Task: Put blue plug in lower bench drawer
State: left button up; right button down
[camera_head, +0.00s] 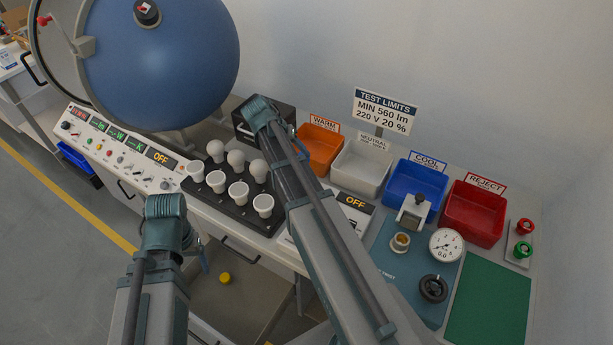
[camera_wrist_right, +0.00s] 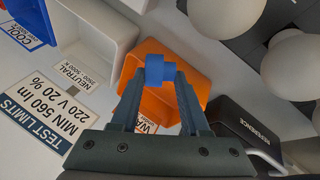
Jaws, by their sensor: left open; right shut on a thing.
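The blue plug (camera_wrist_right: 154,70) is held between the fingertips of my right gripper (camera_wrist_right: 157,82) in the right wrist view. The right fingers are shut on it, with the orange bin behind. In the head view my right arm hides most of that gripper. My left gripper (camera_head: 202,258) is open and partly hidden behind its own wrist, low in front of the bench. A dark drawer handle (camera_head: 238,249) shows on the bench front below the bulb rack. My arms cover parts of the bench front, and I cannot tell which drawer is the lower one.
A black rack (camera_head: 228,208) of several white bulbs stands on the bench, beside the control panel (camera_head: 112,152). Orange (camera_head: 318,150), white (camera_head: 360,168), blue (camera_head: 412,190) and red (camera_head: 474,213) bins line the back. A yellow object (camera_head: 225,278) lies below the bench.

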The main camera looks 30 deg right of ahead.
notch_tip(320, 180, down, 4)
jog(key=b, duration=0.3)
jog(key=shift+f, duration=0.15)
jog(key=shift+f, duration=0.15)
notch_tip(320, 180, down, 3)
jog(key=b, duration=0.4)
jog(key=shift+f, duration=0.2)
jog(key=shift+f, duration=0.2)
jog(key=shift+c, duration=2)
grip_release()
jog(key=shift+r, duration=0.1)
